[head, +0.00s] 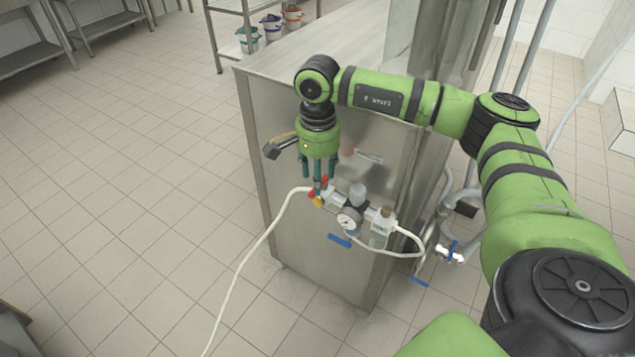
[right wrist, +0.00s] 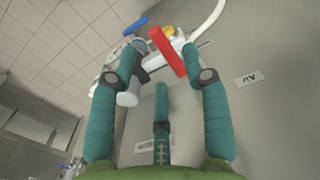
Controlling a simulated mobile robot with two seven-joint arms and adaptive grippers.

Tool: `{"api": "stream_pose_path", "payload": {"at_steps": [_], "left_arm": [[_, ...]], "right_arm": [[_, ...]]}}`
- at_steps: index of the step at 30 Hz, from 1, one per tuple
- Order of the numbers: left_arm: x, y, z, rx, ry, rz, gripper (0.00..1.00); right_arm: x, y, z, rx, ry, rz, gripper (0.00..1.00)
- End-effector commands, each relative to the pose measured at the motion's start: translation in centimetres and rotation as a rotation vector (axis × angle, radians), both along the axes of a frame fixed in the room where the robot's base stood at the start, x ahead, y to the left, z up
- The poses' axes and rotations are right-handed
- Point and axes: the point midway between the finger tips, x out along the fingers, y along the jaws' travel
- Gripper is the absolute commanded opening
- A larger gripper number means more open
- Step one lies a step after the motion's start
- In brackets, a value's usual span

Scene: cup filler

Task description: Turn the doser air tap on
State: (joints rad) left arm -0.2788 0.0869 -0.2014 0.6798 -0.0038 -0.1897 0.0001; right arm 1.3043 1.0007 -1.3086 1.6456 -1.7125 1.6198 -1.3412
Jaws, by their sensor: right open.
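The doser air tap has a red handle (right wrist: 166,52) with a yellow part beside it. In the head view the red handle (head: 321,186) sits at the left end of the air unit (head: 356,207), where a white hose joins. My left gripper is not in view.
The air unit has a gauge (head: 347,221) and is fixed to a steel cabinet (head: 290,235). A white hose (head: 262,240) runs to the floor. Open tiled floor (head: 130,180) lies left.

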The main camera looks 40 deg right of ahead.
Motion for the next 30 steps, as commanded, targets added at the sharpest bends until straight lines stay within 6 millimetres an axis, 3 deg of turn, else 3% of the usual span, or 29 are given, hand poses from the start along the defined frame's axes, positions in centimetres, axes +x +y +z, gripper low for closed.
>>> {"api": "stream_pose_path", "payload": {"at_steps": [6,16,17,20,21,30], "left_arm": [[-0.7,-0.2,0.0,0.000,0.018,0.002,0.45],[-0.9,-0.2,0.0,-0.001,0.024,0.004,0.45],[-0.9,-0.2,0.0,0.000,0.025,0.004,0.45],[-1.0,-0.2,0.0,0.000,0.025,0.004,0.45],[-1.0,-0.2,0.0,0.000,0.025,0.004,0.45],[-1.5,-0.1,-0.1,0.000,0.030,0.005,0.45]], "right_arm": [[0.0,0.1,-2.6,0.001,0.002,0.000,0.48],[0.0,0.1,-3.2,0.004,-0.001,0.000,0.48],[0.0,0.1,-3.2,0.004,-0.001,-0.001,0.44],[0.0,0.1,-3.2,0.004,-0.001,-0.001,0.04],[0.0,0.1,-3.2,0.004,-0.001,-0.001,0.00],[0.1,0.1,-3.2,0.003,0.000,-0.012,0.00]]}}
